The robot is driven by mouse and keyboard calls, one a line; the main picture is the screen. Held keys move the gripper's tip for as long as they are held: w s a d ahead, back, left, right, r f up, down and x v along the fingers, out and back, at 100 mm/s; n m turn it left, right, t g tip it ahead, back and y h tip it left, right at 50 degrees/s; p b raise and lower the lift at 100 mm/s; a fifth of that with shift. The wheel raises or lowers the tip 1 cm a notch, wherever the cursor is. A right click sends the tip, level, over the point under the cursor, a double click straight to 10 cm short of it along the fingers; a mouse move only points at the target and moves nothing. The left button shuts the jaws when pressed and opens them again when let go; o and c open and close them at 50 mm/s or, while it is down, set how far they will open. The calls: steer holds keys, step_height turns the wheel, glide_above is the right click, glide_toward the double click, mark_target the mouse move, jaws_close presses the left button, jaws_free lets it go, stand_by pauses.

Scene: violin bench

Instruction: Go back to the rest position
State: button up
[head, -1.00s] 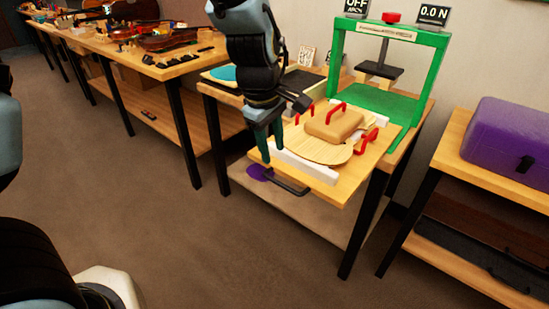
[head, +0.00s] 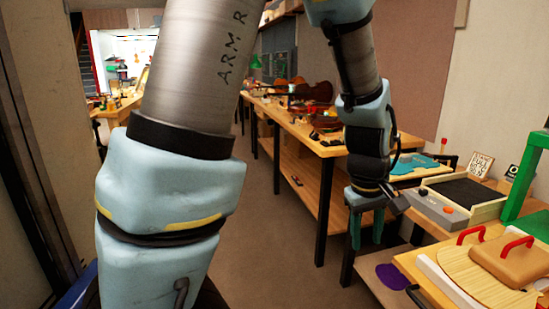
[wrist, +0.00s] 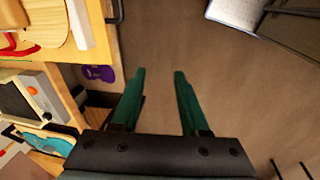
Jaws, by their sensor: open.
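My gripper (head: 367,229) hangs at the end of my arm, pointing down over the aisle, to the left of the near bench. In the wrist view its two green fingers (wrist: 158,80) stand apart with only the brown floor between them. It holds nothing. My arm's large upper links fill the left and middle of the head view.
The near bench (head: 400,258) bears a wooden violin plate (head: 470,272), a tan block with red handles (head: 515,262) and a grey device (head: 435,210). A green press frame (head: 525,180) stands at right. Violins lie on a long bench (head: 335,150). The aisle floor (head: 290,240) is clear.

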steer(key=w+a+r+m+y, duration=0.1)
steer(key=w+a+m, duration=0.2)
steer(key=a, duration=2.3)
steer(key=shift+w+a+t+y, duration=0.2)
steer(key=shift+a+t+y, duration=0.1)
steer(key=shift+a, duration=0.1)
